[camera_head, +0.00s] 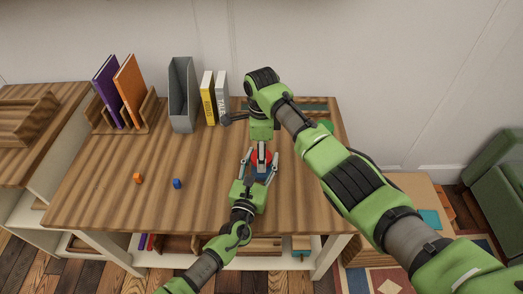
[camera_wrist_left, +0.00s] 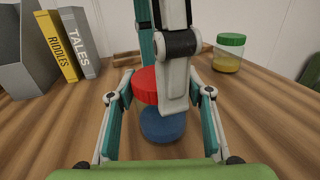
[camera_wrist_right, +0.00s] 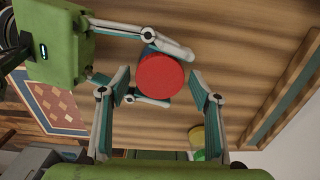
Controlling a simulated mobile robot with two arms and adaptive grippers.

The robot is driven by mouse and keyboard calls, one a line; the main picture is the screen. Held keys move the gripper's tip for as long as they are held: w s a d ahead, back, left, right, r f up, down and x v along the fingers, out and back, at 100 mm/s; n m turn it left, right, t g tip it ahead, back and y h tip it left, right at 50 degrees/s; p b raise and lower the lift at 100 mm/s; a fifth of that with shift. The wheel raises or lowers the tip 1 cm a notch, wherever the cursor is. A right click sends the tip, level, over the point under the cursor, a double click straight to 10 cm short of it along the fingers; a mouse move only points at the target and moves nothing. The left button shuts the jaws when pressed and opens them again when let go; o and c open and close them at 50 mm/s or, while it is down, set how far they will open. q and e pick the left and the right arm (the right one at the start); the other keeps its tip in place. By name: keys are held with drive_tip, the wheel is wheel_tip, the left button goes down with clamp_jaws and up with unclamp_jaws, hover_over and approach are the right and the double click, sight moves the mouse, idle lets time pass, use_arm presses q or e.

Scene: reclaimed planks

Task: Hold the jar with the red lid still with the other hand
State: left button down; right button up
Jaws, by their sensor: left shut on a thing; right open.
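The jar with the red lid (camera_head: 254,157) stands on the wooden desk. Its red lid (camera_wrist_left: 145,88) and blue body (camera_wrist_left: 165,127) show in the left wrist view, partly behind a finger of my right gripper. My left gripper (camera_head: 260,163) comes in low from the front and is shut on the jar, one finger on each side. My right gripper (camera_head: 262,148) is above the jar, pointing down, and open. In the right wrist view the red lid (camera_wrist_right: 161,76) lies between and a little beyond its open fingers (camera_wrist_right: 164,98).
A jar with a green lid (camera_wrist_left: 230,53) and yellow contents stands further back, near a wooden tray. Upright books (camera_head: 208,98), a grey file holder (camera_head: 182,95) and a book rack (camera_head: 124,118) line the back. Small orange (camera_head: 138,178) and blue (camera_head: 177,183) objects lie left; desk around them is clear.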

drive_tip(key=c, duration=1.2)
drive_tip(key=shift+o, duration=0.2)
drive_tip(key=shift+n, duration=1.7)
drive_tip(key=o, duration=1.2)
